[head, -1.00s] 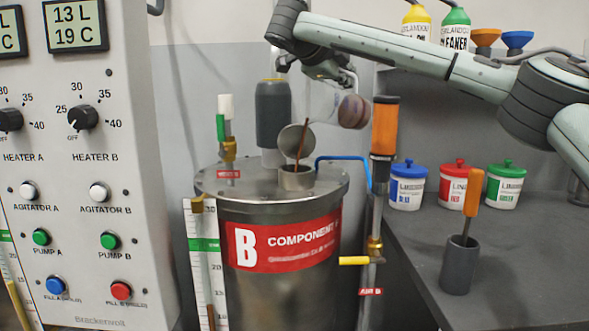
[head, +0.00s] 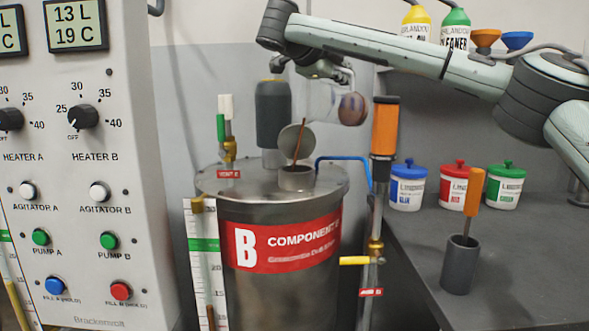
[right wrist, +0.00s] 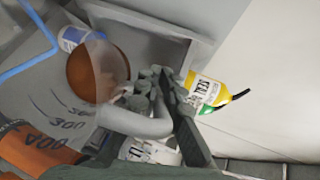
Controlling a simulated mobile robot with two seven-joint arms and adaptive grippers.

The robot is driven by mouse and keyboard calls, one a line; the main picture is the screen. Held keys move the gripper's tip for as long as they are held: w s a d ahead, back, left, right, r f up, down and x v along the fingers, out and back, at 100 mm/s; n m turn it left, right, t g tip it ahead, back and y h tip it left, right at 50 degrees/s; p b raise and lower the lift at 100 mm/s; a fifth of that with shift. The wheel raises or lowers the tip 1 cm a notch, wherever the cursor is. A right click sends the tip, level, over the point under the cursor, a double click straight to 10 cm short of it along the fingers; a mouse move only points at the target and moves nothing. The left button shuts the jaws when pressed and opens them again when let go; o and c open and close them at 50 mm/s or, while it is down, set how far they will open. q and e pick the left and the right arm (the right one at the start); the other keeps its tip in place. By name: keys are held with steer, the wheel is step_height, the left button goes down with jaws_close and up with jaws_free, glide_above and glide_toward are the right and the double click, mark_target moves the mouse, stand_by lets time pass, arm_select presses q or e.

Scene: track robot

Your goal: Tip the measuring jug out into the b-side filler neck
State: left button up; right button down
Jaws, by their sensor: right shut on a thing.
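The clear measuring jug (head: 322,103) is tipped on its side above the tank lid, mouth to the left. Red-brown liquid shows at its right end, and in the right wrist view (right wrist: 97,68). My right gripper (head: 343,76) is shut on the jug's handle, which also shows in the right wrist view (right wrist: 140,118). The b-side filler neck (head: 296,178) stands on the lid below and left of the jug, its round cap (head: 291,139) hinged up. A thin brown streak, seemingly poured liquid, runs from near the jug's mouth down to the neck. My left gripper is out of view.
The component B tank (head: 270,290) has a dark grey cylinder (head: 272,112) and a valve (head: 229,150) on its lid. An orange-topped pipe (head: 384,128) stands close right of the jug. Lidded tubs (head: 408,186) stand on the bench; the control panel (head: 90,180) is left.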

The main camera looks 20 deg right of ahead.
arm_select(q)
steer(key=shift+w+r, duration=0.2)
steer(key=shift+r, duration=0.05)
arm_select(e)
steer(key=shift+s+a+r+h, duration=0.1)
steer(key=shift+a+r+h, duration=0.1)
steer(key=shift+a+h, duration=0.15)
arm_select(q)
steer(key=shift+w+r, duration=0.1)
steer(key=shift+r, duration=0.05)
arm_select(e)
steer(key=shift+a+r, duration=0.2)
steer(key=shift+r, duration=0.05)
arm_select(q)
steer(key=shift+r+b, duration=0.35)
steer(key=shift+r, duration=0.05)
arm_select(e)
steer(key=shift+s+a+r, duration=0.1)
steer(key=shift+a, duration=0.05)
stand_by(0.4)
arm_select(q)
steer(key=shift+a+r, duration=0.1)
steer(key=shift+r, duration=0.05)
arm_select(e)
steer(key=shift+a+r+t+h, duration=0.1)
steer(key=shift+t+h, duration=0.25)
steer(key=shift+t, duration=0.05)
